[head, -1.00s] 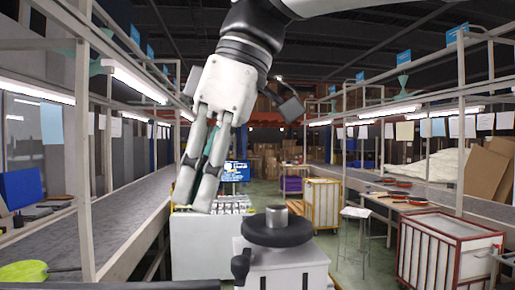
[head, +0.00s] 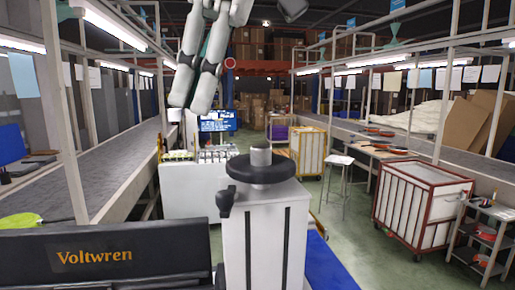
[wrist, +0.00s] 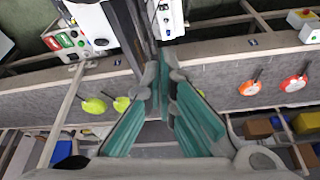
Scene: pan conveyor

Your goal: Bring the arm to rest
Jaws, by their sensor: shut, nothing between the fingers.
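A grey conveyor (head: 100,183) runs along the left, with a green pan (head: 20,220) at its near end. Red pans (head: 392,150) lie on the right bench. A red-framed cart (head: 422,205) and stool (head: 336,180) stand right. A white cabinet (head: 192,190) stands ahead. Green floor is clear between.

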